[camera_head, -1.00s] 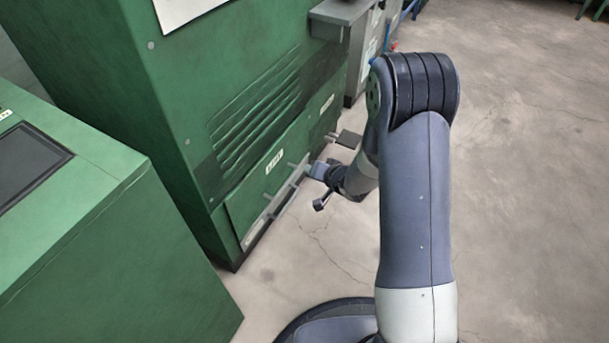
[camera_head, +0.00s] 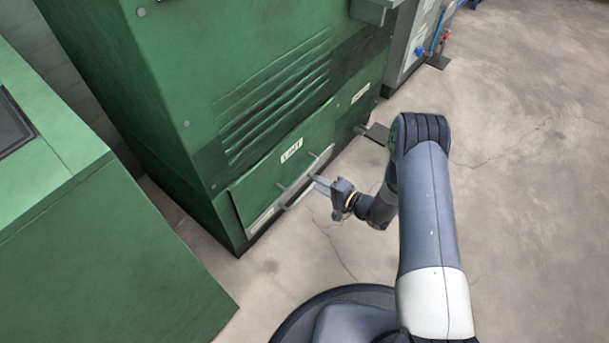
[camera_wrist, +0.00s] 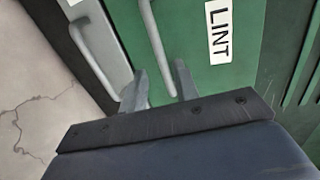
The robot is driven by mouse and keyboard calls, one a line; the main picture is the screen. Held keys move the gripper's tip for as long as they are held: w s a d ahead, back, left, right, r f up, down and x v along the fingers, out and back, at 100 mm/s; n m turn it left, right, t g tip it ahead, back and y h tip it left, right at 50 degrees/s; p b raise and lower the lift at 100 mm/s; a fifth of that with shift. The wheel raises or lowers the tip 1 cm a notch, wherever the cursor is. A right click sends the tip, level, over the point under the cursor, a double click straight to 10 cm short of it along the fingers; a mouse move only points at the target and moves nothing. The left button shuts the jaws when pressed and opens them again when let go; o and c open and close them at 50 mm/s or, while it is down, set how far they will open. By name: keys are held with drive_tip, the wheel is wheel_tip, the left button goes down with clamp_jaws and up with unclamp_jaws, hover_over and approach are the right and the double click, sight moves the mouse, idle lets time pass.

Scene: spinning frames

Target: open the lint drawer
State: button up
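The lint drawer (camera_head: 262,190) is a green front low on the green machine, with a white LINT label (camera_head: 291,151). Its grey bar handle (camera_head: 297,187) runs along the front; the handle also shows in the wrist view (camera_wrist: 154,42), beside the LINT label (camera_wrist: 219,32). My gripper (camera_head: 318,184) is at the handle. In the wrist view its two fingers (camera_wrist: 160,88) are apart, with the handle bar running down into the gap between them. Firm contact with the bar is not visible. The drawer front looks close to the machine; a small gap cannot be ruled out.
A green cabinet (camera_head: 110,240) stands at the left. A grey pedal-like plate (camera_head: 377,133) sticks out low at the machine's right end. Grey equipment (camera_head: 415,45) stands beyond it. The concrete floor (camera_head: 530,190) in front and to the right is clear.

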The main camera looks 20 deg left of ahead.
sight(302, 174)
drive_tip(key=b+x, duration=0.2)
drive_tip(key=x, duration=0.5)
drive_tip(key=shift+w+a, duration=0.2)
drive_tip(key=shift+a, duration=0.15)
clamp_jaws()
